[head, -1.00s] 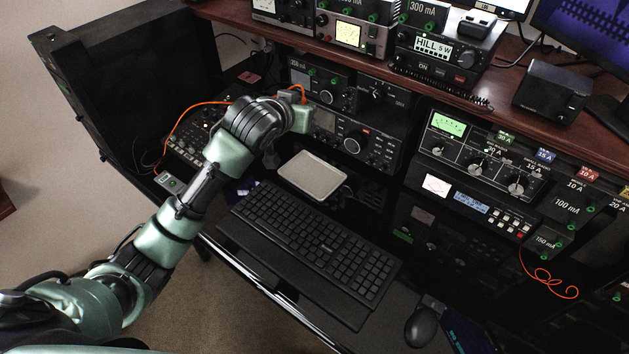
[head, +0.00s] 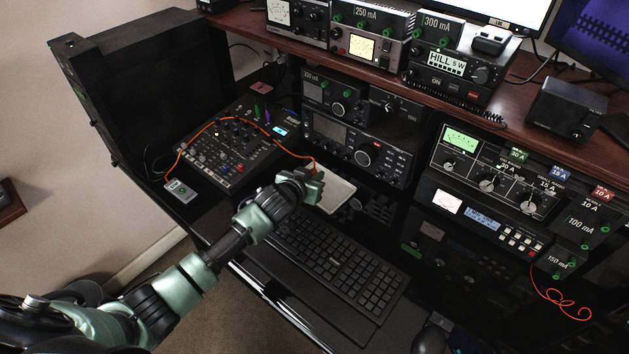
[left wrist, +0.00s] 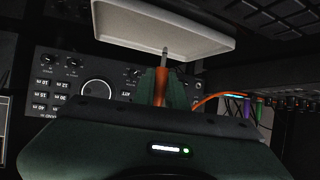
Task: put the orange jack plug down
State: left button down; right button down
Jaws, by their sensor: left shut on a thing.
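My left gripper (head: 318,178) is shut on the orange jack plug (left wrist: 160,88). In the left wrist view its fingers (left wrist: 161,90) hold the plug's orange body, and the metal tip (left wrist: 164,56) sticks out past them toward the pale tray (left wrist: 200,46). In the head view the gripper is at the near-left side of the tray (head: 340,196) and hides part of it; the plug itself is mostly hidden there. I cannot tell the gap between plug and tray. The orange cable (head: 222,122) runs from the gripper over the mixer to a small grey box (head: 180,191). My right gripper is not in view.
The keyboard (head: 335,262) lies just in front of the tray. The mixer (head: 225,150) is to the left, and the radio (head: 360,142) stands behind the tray. Black tuner units (head: 490,185) are to the right, with another orange cable (head: 562,300) hanging there.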

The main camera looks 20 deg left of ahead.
pick_arm(q)
notch_tip(320, 180, down, 2)
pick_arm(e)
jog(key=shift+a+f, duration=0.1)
pick_arm(q)
jog(key=shift+f, duration=0.15)
jog(key=c, duration=1.5)
grip_release()
jog(key=shift+o, duration=0.2)
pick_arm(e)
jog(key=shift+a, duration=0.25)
